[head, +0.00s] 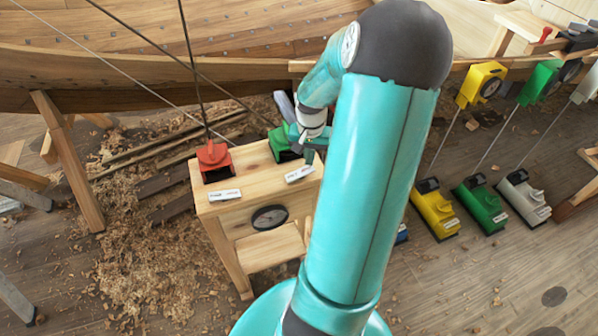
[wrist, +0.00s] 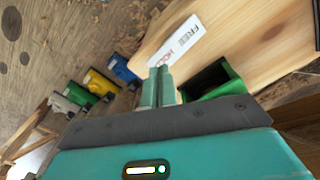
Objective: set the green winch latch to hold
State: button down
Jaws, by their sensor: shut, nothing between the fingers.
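The green winch latch (head: 281,146) sits on top of the wooden stand (head: 240,215), at its right side, partly hidden by my arm. In the wrist view its green housing (wrist: 212,80) is open and dark inside, just right of my fingers.
A red latch (head: 213,158) stands left of the green one on the stand, with its own label (head: 225,195). Yellow (head: 435,210), green (head: 481,205) and grey (head: 523,197) units stand on the floor at right. The plank hull (head: 130,62) runs behind.

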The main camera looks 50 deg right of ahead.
aim_at(309, 168)
jog(key=shift+f, duration=1.5)
dwell(0.8)
jog(key=shift+r, duration=3.55)
